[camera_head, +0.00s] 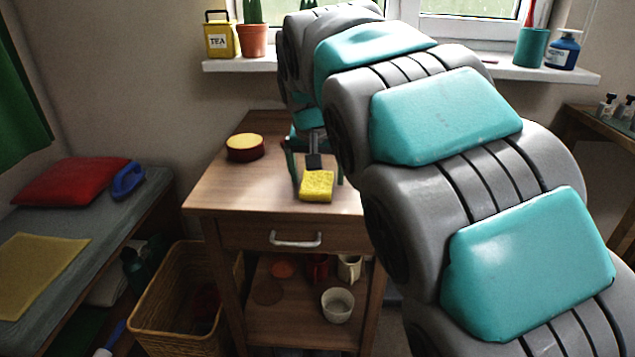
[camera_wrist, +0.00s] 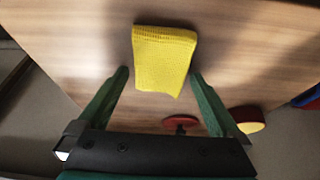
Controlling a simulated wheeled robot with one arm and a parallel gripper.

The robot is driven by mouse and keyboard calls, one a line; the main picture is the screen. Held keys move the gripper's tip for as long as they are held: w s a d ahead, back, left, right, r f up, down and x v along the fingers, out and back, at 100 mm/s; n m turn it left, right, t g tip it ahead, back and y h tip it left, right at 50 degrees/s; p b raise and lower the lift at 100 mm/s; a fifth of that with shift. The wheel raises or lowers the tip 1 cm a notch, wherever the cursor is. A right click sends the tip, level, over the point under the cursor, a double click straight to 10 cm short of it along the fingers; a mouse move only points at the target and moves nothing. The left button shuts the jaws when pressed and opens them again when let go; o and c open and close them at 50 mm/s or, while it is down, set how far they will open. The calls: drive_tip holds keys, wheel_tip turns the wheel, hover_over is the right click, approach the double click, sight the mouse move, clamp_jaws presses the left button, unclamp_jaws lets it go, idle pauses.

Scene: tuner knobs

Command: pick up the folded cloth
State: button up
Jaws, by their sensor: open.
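The folded cloth (camera_head: 316,188) is a small, thick yellow pad of knitted fabric. It lies on the wooden table top near the front edge, above the drawer. In the wrist view the cloth (camera_wrist: 163,55) is at upper centre, and its near end reaches between the tips of my fingers. My gripper (camera_head: 316,176) is over the table at the cloth, with its green fingers apart. The wrist view shows the gripper (camera_wrist: 160,77) open, one finger on each side of the cloth's near end, with gaps visible. I cannot tell the exact height of the fingertips above the table.
A round dark-red tin with a yellow top (camera_head: 245,147) stands at the table's left. A small red object (camera_wrist: 181,123) shows between my fingers in the wrist view. A wicker basket (camera_head: 165,310) stands left of the table. My arm hides the table's right side.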

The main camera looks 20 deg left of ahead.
drive_tip(key=c, duration=1.2)
drive_tip(key=shift+c, duration=0.2)
drive_tip(key=shift+r, duration=0.15)
